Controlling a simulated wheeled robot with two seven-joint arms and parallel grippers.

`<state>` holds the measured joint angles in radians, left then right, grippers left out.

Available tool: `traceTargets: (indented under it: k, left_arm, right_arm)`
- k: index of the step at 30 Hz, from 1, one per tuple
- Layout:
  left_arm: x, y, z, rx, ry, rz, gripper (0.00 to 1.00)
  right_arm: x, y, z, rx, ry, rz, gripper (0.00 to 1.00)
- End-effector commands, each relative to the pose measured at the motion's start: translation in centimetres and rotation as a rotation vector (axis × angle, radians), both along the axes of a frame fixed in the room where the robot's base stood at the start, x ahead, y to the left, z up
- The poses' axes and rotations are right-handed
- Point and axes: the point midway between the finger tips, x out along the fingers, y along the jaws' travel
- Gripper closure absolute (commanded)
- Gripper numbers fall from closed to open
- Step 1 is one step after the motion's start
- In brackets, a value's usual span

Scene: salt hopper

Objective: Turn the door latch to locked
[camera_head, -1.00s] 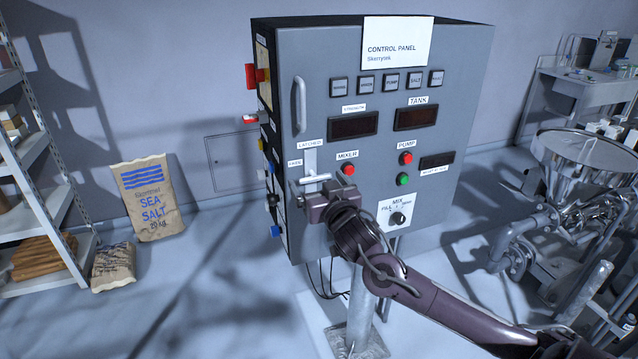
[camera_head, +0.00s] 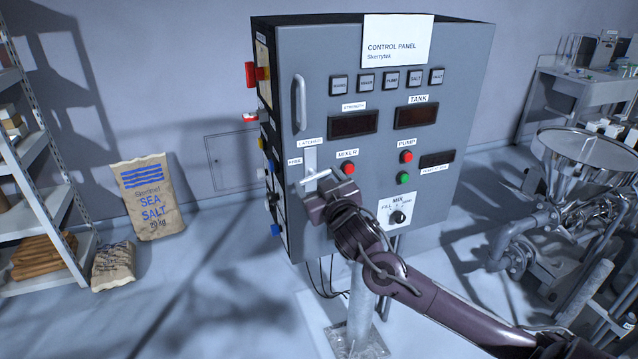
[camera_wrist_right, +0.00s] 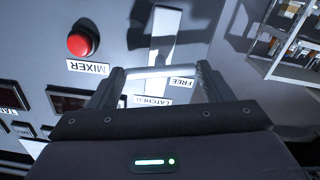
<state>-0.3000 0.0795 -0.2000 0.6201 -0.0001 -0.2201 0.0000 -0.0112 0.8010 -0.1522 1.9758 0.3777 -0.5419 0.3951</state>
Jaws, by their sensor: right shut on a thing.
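The door latch is a pale metal handle (camera_head: 314,179) on a light vertical plate (camera_head: 310,158) on the cabinet's front, below the door's long grip bar. Its bar slants, right end higher, in the head view. The label LATCHED (camera_head: 311,142) is above the plate and FREE (camera_head: 295,161) is to its left. My right gripper (camera_head: 320,184) is at the latch, shut on the handle. In the right wrist view the handle bar (camera_wrist_right: 160,72) spans between the two fingers of my gripper (camera_wrist_right: 159,78). The fingers partly hide the latch. My left gripper is out of view.
A salt sack (camera_head: 150,198) and shelving stand left. A metal hopper (camera_head: 585,158) stands right.

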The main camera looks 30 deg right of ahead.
Motion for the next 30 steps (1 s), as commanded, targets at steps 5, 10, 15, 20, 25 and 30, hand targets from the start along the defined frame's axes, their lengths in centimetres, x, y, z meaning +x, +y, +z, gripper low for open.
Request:
traceTargets:
  k: [5,10,15,20,25,30]
  left_arm:
    - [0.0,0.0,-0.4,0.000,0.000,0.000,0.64]
    - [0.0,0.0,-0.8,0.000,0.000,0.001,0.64]
    - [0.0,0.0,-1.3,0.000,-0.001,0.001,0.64]
    - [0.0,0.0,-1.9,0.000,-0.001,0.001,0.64]
    - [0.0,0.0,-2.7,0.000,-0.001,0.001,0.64]
    - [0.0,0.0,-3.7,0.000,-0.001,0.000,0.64]
  right_arm:
    - [0.0,0.0,-0.1,-0.163,0.039,0.000,0.50]
    - [0.0,0.0,-0.1,-0.321,0.076,0.000,0.50]
    - [0.0,0.0,-0.1,-0.479,0.114,0.000,0.50]
    - [0.0,0.0,-0.1,-0.627,0.149,0.000,0.50]
    - [0.0,0.0,-0.2,-0.784,0.187,0.000,0.50]
    - [0.0,0.0,-0.2,-0.938,0.224,0.000,0.50]
